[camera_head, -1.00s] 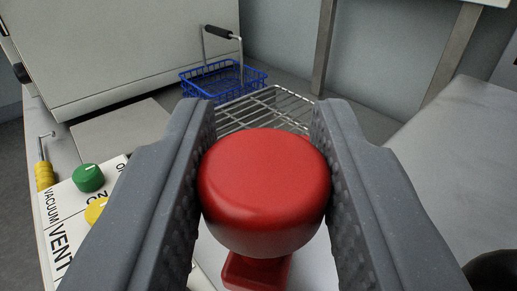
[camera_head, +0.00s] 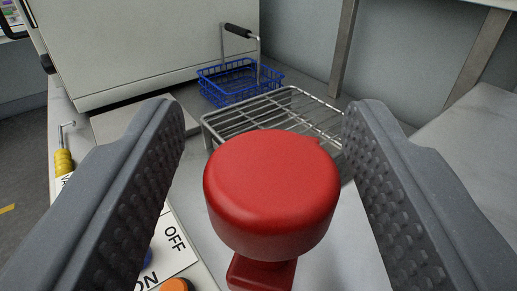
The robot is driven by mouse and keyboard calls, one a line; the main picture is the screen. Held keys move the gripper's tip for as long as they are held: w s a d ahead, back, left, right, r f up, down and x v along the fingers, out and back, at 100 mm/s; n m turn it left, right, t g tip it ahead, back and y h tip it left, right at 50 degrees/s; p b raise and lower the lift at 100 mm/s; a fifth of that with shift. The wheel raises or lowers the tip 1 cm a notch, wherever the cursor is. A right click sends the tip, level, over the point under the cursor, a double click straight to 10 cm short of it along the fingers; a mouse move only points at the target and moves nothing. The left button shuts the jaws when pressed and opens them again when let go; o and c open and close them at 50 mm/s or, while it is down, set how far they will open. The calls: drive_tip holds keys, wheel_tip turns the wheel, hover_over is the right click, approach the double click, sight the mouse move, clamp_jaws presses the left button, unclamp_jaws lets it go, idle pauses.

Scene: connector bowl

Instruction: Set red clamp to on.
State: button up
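The red clamp shows as a big round red knob (camera_head: 270,192) on a red base (camera_head: 260,273), low in the middle of the view. My gripper (camera_head: 265,125) is open, with one grey finger on each side of the knob. There is a clear gap between each finger and the knob. A white label panel (camera_head: 168,250) with the words OFF and ON lies to the lower left, partly hidden by my left finger. I cannot tell from the knob which setting it has.
A wire rack (camera_head: 285,112) stands behind the knob. A blue wire basket (camera_head: 235,82) with a black handle is farther back. A large pale box (camera_head: 140,45) stands at back left. A yellow-handled tool (camera_head: 64,161) is at left. An orange knob (camera_head: 176,285) is at the lower edge.

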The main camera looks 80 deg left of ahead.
drive_tip(key=shift+d, duration=0.1)
drive_tip(key=shift+d, duration=0.25)
drive_tip(key=s+d+b, duration=0.1)
drive_tip(key=d+b, duration=0.1)
drive_tip(key=d, duration=1.1)
drive_tip(key=shift+s, duration=0.1)
